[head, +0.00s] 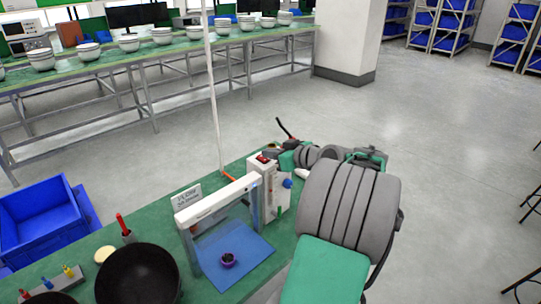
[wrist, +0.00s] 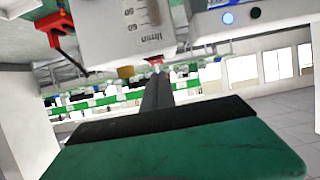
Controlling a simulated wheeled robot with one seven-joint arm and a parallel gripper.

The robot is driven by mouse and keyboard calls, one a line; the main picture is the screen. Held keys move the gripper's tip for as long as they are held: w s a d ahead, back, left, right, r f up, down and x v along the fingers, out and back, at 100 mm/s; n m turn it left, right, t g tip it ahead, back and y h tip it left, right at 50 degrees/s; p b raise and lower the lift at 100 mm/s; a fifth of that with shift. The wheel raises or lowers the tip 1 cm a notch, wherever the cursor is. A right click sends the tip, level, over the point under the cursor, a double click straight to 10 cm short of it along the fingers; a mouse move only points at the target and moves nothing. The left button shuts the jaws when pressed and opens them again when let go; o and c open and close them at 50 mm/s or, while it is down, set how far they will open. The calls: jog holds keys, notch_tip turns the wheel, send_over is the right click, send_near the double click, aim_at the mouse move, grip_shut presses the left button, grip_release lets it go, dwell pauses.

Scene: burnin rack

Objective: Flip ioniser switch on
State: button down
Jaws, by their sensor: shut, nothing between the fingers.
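A white box (head: 270,192) stands at the right end of the green bench, with a red switch-like part (head: 263,158) on its top. I cannot read whether it is on or off. The wrist view is upside down and shows a white box with a printed scale (wrist: 125,25). A small red part (wrist: 154,60) shows at its edge. My gripper (wrist: 156,82) is shut and empty, its dark fingers ending close to that red part. I cannot tell whether they touch. In the head view my gripper is beside the box's top right, mostly hidden by my wrist.
Black bowls (head: 138,275) and a blue crate (head: 38,215) are at left. The floor (head: 440,130) beyond is clear.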

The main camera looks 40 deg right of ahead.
aim_at(271, 165)
jog(key=shift+r, duration=0.45)
notch_tip(271, 165, up, 3)
jog(key=shift+s+r+p, duration=0.1)
jog(key=shift+s+p, duration=0.05)
jog(key=shift+p, duration=0.75)
jog(key=s+r+b, duration=0.1)
jog(key=s+b, duration=0.1)
jog(key=s, duration=0.8)
jog(key=shift+b, duration=0.35)
jog(key=shift+d, duration=0.1)
